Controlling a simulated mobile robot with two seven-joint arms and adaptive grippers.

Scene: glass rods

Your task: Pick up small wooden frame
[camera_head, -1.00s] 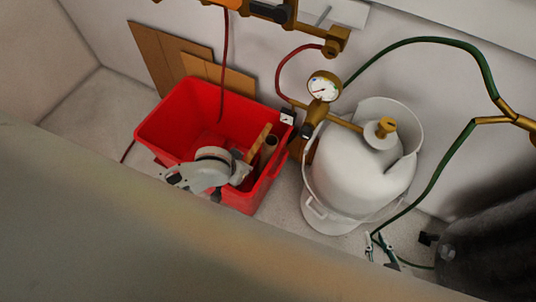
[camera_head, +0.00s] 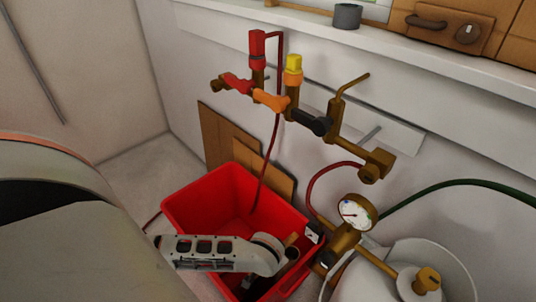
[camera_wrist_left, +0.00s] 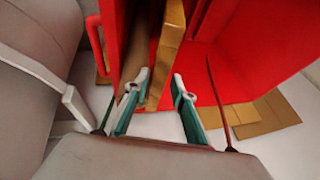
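A flat light-brown wooden piece (camera_wrist_left: 168,50), probably the small wooden frame, stands edge-on inside the red bin in the left wrist view. Only its narrow side shows, so I cannot tell its full shape. Its upper end (camera_head: 291,240) shows in the head view. My left gripper (camera_wrist_left: 159,83) is open, its teal fingers on either side of the wood's near end. I cannot tell whether either finger touches it. In the head view the gripper is mostly hidden by my grey left arm, which reaches into the bin. My right gripper is out of view.
The red bin (camera_head: 185,210) has high walls. A brown tube (camera_wrist_left: 137,45) is beside the wood. A gauge (camera_head: 355,212) and white gas cylinder (camera_head: 370,282) stand close at right. Brown boards (camera_head: 218,140) lean behind, and a thin red hose (camera_head: 268,165) hangs into the bin.

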